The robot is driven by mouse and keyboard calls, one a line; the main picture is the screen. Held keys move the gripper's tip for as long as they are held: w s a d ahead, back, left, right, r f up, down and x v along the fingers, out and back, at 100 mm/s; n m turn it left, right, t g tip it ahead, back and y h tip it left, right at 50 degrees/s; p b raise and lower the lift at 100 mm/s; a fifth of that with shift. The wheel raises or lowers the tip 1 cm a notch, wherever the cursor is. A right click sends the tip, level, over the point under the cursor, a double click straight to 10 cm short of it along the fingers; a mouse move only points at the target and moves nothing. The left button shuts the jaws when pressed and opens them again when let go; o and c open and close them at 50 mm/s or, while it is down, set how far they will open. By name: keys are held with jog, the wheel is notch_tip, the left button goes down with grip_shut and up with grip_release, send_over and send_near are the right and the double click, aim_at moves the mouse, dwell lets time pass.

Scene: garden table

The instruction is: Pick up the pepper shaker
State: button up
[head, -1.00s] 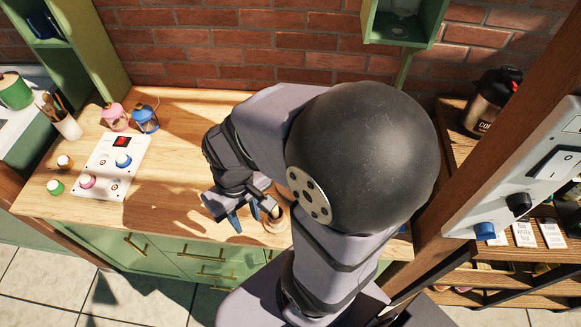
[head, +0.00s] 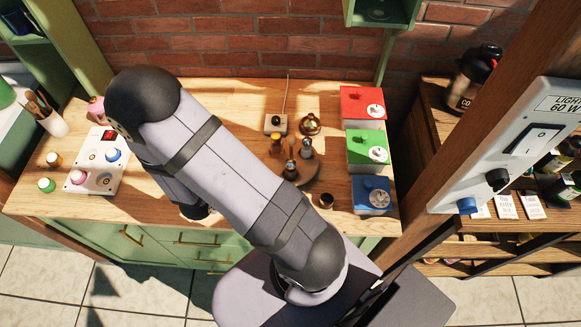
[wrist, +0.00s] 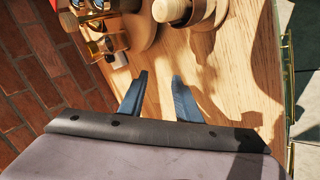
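A round wooden tray (head: 312,181) stands on the wooden counter in the head view. On it are a dark grinder-like shaker (head: 290,170), a grey-topped one (head: 306,149) and an amber-brown one (head: 275,144). I cannot tell which is the pepper shaker. In the wrist view, a wooden-topped item (wrist: 172,10) and some glassy items (wrist: 105,42) show at the top edge, partly cut off. My gripper (wrist: 160,77) is open, with two blue fingers apart over bare counter and nothing between them. In the head view my arm hides its fingers.
Red (head: 362,105), green (head: 367,151) and blue (head: 371,194) boxes stand right of the tray. A small dark cup (head: 326,201) is near the front edge. A white control panel (head: 103,172) lies at the left. A brick wall (head: 250,40) closes the back.

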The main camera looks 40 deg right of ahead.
aim_at(289, 167)
jog(key=s+d+n+t+h+b, duration=0.1)
jog(key=s+d+n+t+h, duration=0.2)
jog(key=n, duration=0.8)
jog(key=s+d+n+t+h+b, duration=0.1)
jog(key=s+d+n+t+h, duration=0.2)
jog(key=s+n, duration=0.5)
jog(key=d+n+h, duration=0.1)
jog(key=n, duration=0.3)
jog(key=shift+s+d+r, duration=0.2)
jog(key=shift+d+r, duration=0.05)
jog(key=shift+r, duration=0.1)
jog(key=shift+w+d, duration=0.1)
jog(key=shift+d, duration=0.1)
jog(key=shift+x, duration=2.25)
